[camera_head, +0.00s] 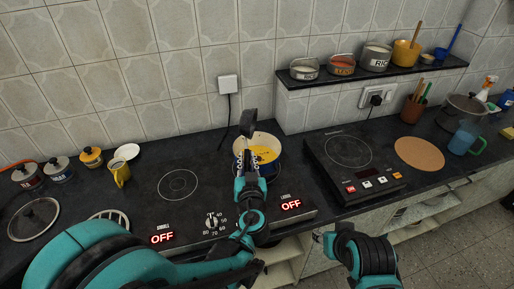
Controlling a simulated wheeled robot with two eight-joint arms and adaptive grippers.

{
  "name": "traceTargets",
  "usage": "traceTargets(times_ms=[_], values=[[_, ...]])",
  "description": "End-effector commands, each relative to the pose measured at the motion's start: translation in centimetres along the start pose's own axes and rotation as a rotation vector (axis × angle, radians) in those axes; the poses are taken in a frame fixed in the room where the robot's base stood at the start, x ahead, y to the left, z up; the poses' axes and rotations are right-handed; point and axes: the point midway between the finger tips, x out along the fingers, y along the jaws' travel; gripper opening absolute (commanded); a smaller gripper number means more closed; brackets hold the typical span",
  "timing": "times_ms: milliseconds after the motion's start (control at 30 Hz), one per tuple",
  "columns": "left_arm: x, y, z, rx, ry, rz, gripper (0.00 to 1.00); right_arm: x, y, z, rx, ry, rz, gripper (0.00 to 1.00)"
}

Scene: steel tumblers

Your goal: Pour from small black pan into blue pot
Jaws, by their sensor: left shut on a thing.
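The blue pot (275,143) stands on the back of the left cooktop, its cream inside facing up with yellow contents in it. My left gripper (246,142) reaches over the pot's left side and is shut on a dark object at its tip, which looks like part of the small black pan (248,122). The pan's shape and what is in it cannot be made out. The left arm hides the pot's front. My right gripper (321,237) is low in front of the counter, away from the pot; its fingers are too unclear to read.
A second cooktop (348,150) stands right of the pot, with a round cork mat (419,153) beyond it. A blue mug (463,141) and grey pot (464,110) are at far right. A yellow cup (120,175) and several lidded jars are at left. A shelf (375,76) holds containers.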

Motion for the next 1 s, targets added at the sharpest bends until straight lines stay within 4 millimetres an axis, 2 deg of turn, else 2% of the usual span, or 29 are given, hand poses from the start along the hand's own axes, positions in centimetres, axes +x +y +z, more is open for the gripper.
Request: traceTargets(times_ms=[1000], values=[[0.03,-0.06,0.12,0.105,0.035,-0.017,0.00,0.93,0.00,0.66,0.000,0.000,0.000,0.40]])
